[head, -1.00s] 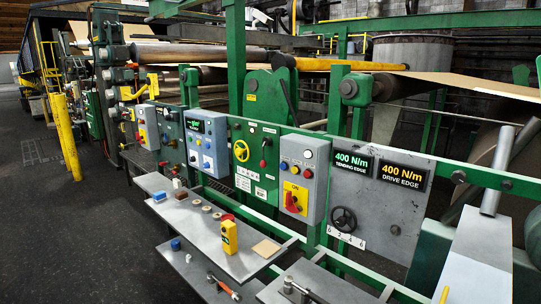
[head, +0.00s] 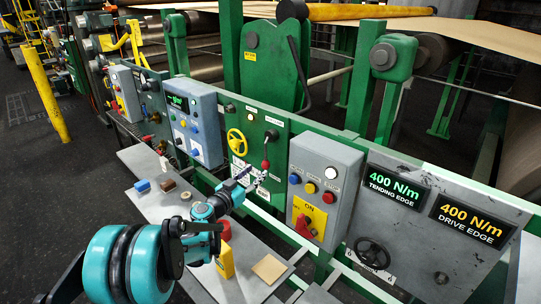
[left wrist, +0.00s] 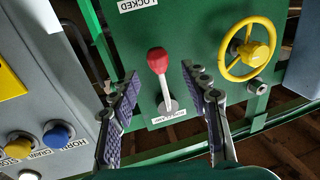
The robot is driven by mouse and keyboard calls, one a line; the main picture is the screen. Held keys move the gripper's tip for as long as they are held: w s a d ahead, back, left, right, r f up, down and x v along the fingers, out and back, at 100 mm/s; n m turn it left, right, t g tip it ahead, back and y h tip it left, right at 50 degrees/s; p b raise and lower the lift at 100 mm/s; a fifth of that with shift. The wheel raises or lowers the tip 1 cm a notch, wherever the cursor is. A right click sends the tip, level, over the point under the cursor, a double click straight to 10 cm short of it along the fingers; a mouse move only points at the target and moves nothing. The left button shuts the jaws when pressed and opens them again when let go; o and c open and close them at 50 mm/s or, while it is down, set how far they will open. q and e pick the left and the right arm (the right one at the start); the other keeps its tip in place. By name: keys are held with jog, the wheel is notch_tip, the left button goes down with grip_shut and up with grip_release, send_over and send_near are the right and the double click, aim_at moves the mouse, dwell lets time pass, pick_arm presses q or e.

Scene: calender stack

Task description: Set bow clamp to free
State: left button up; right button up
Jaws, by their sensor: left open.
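The bow clamp is a short lever with a red knob (head: 265,165) on a green panel (head: 256,130). In the head view the lever hangs down from its pivot. In the left wrist view, which is turned over, the red knob (left wrist: 158,61) points up toward a label reading LOCKED (left wrist: 138,5), with the pivot below it. My left gripper (head: 256,178) is open in front of the panel. In the left wrist view its fingers (left wrist: 168,90) appear on either side of the lever, with no clear contact. My right gripper is out of view.
A yellow handwheel (head: 237,142) sits beside the lever. A grey box with buttons and a red switch (head: 318,190) stands to the right, and a grey-blue control box (head: 194,125) to the left. A bench (head: 145,165) with small blocks and a yellow device (head: 225,262) lies below.

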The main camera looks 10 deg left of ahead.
aim_at(263, 167)
pick_arm(q)
jog(key=b+x, duration=0.1)
jog(key=x, duration=0.5)
jog(key=shift+d+f, duration=0.1)
jog(key=shift+d, duration=0.05)
jog(key=shift+w+d, duration=0.15)
jog(key=shift+w, duration=0.25)
grip_shut()
